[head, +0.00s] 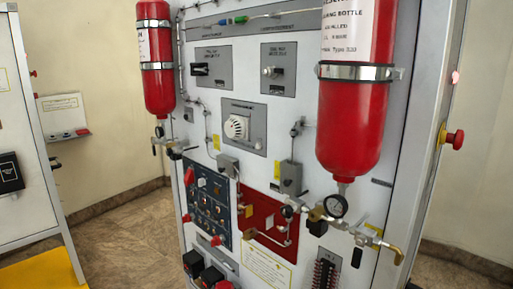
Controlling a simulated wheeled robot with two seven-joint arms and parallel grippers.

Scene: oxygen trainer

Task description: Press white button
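A large white panel (305,95) stands in front of me. I cannot tell for sure which part is the white button. A small whitish control (202,183) sits near the top of the dark blue panel (221,226) at the lower left. A small white knob (271,72) is on a grey plate at the upper middle. A larger round white ribbed fitting (236,127) is on another grey plate below it. Neither of my grippers is in view.
Two red bottles hang on the panel, one at left (159,95) and a larger one at right (350,125). Valves and a gauge (335,206) stick out below the right bottle. A red knob (453,140) juts from the right side. Brown floor (133,240) lies open at left.

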